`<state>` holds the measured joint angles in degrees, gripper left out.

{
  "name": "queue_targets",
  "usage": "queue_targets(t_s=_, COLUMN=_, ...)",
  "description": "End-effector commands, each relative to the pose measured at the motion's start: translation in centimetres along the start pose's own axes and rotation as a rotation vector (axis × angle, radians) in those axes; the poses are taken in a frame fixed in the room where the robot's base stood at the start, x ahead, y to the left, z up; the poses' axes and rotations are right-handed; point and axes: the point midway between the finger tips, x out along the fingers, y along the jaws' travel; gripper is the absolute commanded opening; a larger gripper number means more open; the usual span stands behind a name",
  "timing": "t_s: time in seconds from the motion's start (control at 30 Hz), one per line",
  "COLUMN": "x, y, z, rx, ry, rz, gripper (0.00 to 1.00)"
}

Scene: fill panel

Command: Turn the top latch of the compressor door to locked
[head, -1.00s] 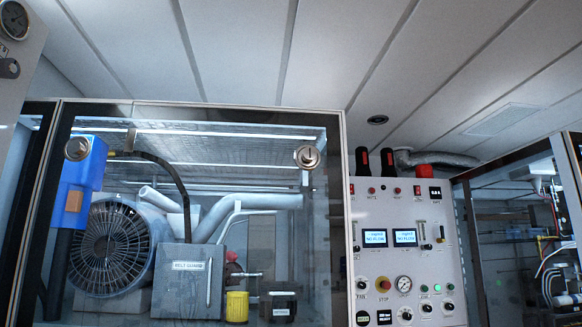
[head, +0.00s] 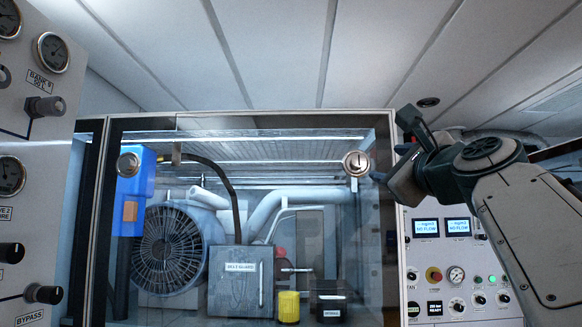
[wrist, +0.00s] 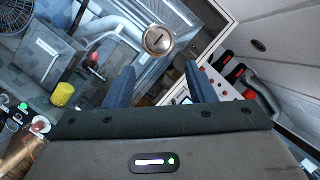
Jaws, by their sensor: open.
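The compressor door (head: 340,262) is a large clear panel in a frame, and it looks closed. A round metal latch (head: 356,163) sits at its upper right corner, with a short dark mark that looks near upright. The same latch shows in the wrist view (wrist: 158,40), just beyond the fingertips. A similar round knob (head: 129,164) sits at the upper left. My gripper (head: 393,148) is open and empty, just right of the upper right latch. In the wrist view its two blue-grey fingers (wrist: 161,78) stand apart, with the latch ahead between them. I see no contact.
Behind the clear panel are a fan (head: 168,250), a belt guard box (head: 238,278) and a yellow cup-like part (head: 288,306). A control panel (head: 450,262) with displays stands right of the door, partly behind my arm. A gauge panel (head: 33,150) stands at the left.

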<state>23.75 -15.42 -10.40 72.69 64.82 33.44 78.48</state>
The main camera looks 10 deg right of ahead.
Motion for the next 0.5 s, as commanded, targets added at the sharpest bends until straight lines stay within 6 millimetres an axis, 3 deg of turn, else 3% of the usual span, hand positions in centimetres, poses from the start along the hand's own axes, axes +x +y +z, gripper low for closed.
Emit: queue_targets(t_s=0.5, x=10.3, y=0.0, z=0.1, rx=-0.001, ry=0.001, rz=0.006, gripper=0.50)
